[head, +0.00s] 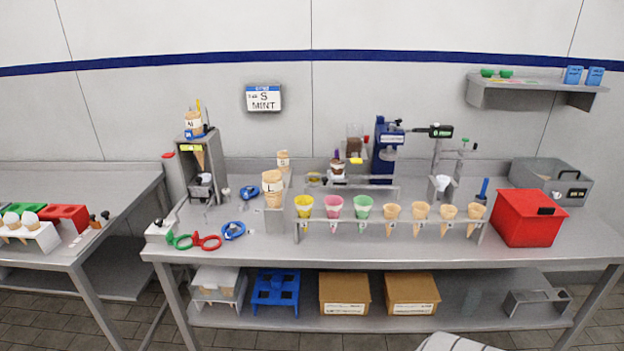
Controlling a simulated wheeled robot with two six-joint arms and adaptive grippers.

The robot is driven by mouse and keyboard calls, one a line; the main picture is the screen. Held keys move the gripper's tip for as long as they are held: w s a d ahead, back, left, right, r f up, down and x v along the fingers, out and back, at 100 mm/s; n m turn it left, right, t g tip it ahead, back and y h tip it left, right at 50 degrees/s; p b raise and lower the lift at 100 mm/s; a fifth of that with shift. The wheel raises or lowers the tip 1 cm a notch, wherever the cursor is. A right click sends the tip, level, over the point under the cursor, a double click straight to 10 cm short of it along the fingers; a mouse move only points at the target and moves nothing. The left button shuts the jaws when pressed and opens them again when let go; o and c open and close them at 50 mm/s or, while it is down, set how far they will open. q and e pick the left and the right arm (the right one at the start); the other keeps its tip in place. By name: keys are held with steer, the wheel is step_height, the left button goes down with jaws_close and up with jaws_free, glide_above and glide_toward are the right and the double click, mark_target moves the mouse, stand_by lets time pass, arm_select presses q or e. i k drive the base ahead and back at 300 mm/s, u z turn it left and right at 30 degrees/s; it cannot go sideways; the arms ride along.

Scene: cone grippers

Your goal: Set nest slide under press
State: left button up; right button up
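A blue press (387,160) stands upright at the back of the main table, right of the middle. A grey rail-like slide (372,188) runs across the table in front of the press's foot and extends to its left. I take this for the nest slide, but it is small and partly hidden behind the cone rack. I cannot tell whether a nest sits under the press head. Neither of my grippers shows in the head view.
A cone rack (390,222) with coloured and plain cones stands in front of the slide. A red box (528,217) and grey bin (556,178) are at the right. Red and green rings (207,242) lie front left. The table's front strip is mostly clear.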

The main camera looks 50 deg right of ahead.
mark_target(334, 176)
steer(key=z, duration=0.25)
steer(key=i, duration=1.1)
steer(key=z, duration=1.25)
steer(key=i, duration=0.7)
steer(key=z, duration=0.65)
